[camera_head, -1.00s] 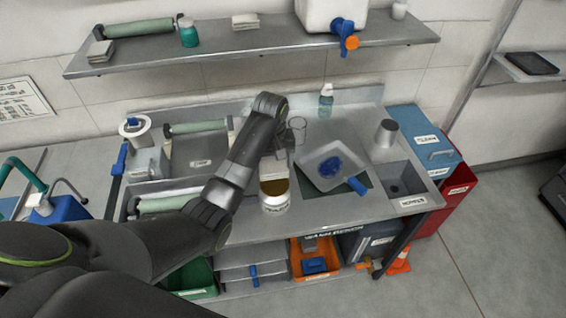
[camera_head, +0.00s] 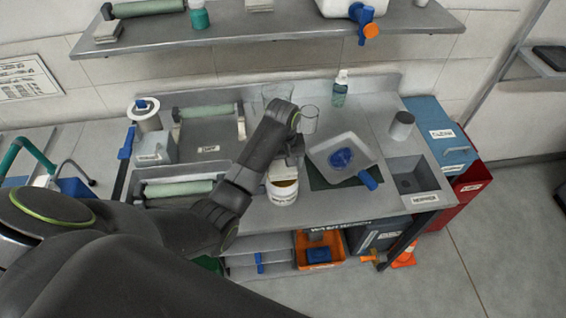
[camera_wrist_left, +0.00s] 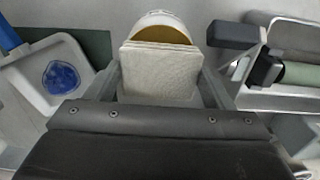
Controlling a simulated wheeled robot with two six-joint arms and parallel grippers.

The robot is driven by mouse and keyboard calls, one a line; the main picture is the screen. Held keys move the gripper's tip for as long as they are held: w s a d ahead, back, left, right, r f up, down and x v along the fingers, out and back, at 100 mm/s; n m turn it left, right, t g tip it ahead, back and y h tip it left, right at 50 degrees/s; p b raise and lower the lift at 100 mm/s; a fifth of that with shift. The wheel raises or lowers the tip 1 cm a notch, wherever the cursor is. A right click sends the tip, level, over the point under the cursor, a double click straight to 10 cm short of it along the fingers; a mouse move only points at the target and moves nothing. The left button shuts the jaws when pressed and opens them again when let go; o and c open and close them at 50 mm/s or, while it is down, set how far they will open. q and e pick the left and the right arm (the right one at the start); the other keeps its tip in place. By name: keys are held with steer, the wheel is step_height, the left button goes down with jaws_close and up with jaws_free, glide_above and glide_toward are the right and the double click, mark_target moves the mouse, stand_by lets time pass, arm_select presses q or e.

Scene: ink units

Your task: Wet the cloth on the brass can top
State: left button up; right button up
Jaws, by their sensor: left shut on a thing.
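My left gripper (camera_head: 291,162) is shut on a folded whitish cloth (camera_wrist_left: 160,76). The cloth also shows in the head view (camera_head: 282,172), just above and behind the can. The white can (camera_head: 284,196) stands upright on the steel bench, with a label on its side. Its round brass top (camera_wrist_left: 162,35) shows just beyond the cloth in the wrist view, which hides part of it. I cannot tell whether the cloth touches the top. My right gripper is not in view.
Right of the can, a pale tray (camera_head: 356,146) holds blue ink and a blue-handled tool. A glass (camera_head: 309,117), a small bottle (camera_head: 340,90) and a metal cup (camera_head: 402,125) stand behind. Rollers (camera_head: 207,111) lie left.

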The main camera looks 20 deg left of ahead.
mark_target(283, 168)
arm_select(q)
steer(key=shift+f+b, duration=0.35)
steer(key=shift+f, duration=0.8)
stand_by(1.5)
steer(key=shift+r+p, duration=0.4)
steer(key=shift+r, duration=3.15)
steer(key=shift+s+f, duration=0.1)
